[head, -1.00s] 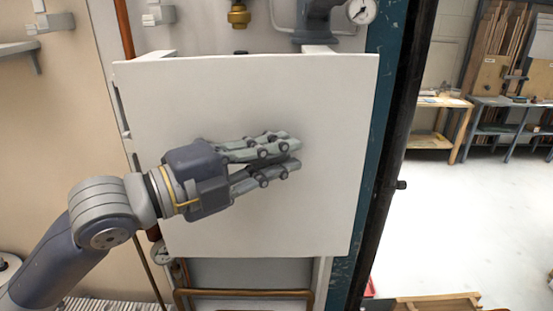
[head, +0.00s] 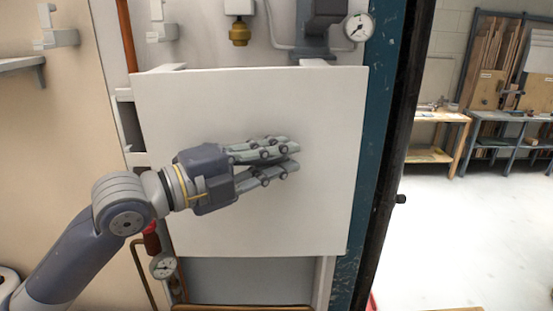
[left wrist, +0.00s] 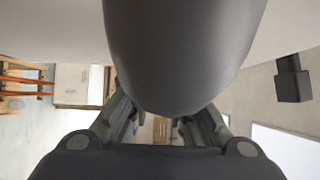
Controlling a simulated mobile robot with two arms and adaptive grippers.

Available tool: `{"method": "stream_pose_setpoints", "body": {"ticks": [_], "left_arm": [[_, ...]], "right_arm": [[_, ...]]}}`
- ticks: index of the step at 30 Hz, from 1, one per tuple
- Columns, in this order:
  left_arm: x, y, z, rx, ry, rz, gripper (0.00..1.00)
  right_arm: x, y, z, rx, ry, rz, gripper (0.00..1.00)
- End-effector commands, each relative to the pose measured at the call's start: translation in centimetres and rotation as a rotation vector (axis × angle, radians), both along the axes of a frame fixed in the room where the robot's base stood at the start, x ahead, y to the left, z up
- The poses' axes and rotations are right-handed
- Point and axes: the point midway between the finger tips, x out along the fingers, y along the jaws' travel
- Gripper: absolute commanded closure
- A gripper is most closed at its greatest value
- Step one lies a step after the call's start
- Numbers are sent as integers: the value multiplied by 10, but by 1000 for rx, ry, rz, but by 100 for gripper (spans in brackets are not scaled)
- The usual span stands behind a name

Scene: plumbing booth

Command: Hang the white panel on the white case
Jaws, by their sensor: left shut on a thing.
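The white panel (head: 330,200) is a flat square plate that fills the middle of the head view, upright in front of the wall fittings. My left gripper (head: 288,157) lies across the panel's front, its fingers pointing right. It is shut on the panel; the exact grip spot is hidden. Part of the white case (head: 124,96) shows as a pale edge with a grey opening just past the panel's left side. The panel covers the rest, and whether they touch cannot be told. The left wrist view shows the gripper's fingers (left wrist: 160,130) below a large dark rounded shape. My right gripper is not in view.
A pressure gauge (head: 358,27) and a brass fitting (head: 239,34) sit above the panel. Another gauge (head: 163,267) and copper pipes are below left. A blue post (head: 378,130) stands close to the panel's right edge. Open floor and workbenches (head: 510,130) lie farther right.

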Motion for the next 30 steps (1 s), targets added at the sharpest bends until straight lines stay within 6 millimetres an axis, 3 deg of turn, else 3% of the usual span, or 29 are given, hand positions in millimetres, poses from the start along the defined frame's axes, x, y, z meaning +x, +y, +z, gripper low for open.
{"method": "stream_pose_setpoints", "body": {"ticks": [17,30], "left_arm": [[7,5,4,-8,-3,16,100],[7,4,-16,9,14,15,100]], "right_arm": [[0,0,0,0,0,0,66],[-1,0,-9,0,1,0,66]]}}
